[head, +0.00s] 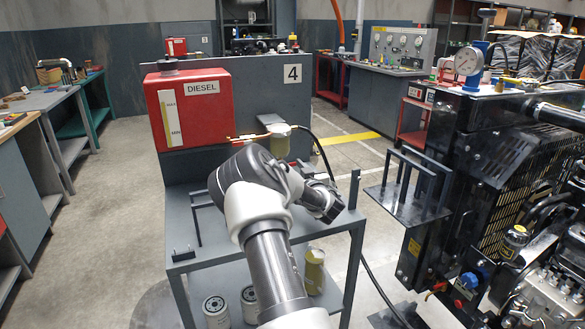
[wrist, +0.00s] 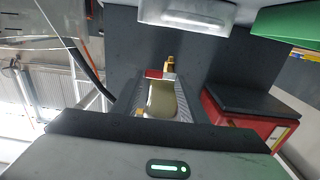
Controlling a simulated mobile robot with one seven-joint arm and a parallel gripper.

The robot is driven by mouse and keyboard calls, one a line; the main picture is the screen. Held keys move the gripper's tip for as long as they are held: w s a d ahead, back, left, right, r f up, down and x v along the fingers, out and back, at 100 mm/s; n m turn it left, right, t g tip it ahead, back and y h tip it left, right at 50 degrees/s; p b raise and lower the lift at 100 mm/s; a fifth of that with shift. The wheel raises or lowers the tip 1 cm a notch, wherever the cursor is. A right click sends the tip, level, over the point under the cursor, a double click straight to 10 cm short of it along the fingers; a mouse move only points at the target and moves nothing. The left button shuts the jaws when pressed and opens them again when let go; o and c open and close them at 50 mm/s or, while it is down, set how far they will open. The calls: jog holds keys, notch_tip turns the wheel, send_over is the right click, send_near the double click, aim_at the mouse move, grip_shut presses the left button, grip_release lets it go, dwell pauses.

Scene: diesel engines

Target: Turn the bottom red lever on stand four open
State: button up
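Stand four (head: 262,95) is a grey stand with a "4" sign, a red diesel tank (head: 190,108), a brass fitting (head: 248,138) and a yellowish filter bowl (head: 279,142). My gripper (head: 322,203) is in front of the stand, below and right of the bowl; its fingertips cannot be made out in the head view. In the wrist view two ribbed fingers (wrist: 160,103) stand apart, with the yellowish bowl seen between them. A small red piece (wrist: 154,74), possibly the lever, shows beside a brass fitting (wrist: 169,64). Contact cannot be told. No red lever is clear in the head view.
A diesel engine (head: 500,150) with a gauge fills the right side. A dark bracket (head: 410,190) juts from it towards the stand. Filter cans (head: 216,312) stand on the lower shelf. A black hose runs down beside the stand. Workbenches (head: 40,100) line the left; floor between is clear.

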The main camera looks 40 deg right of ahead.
jog(key=c, duration=0.4)
jog(key=shift+n, duration=0.3)
jog(key=n+b, duration=0.6)
jog(key=a+r+n+b, duration=0.1)
jog(key=n+b, duration=0.2)
jog(key=n, duration=0.1)
jog(key=shift+w+a, duration=0.1)
dwell(0.4)
jog(key=o, duration=1)
jog(key=shift+o, duration=0.2)
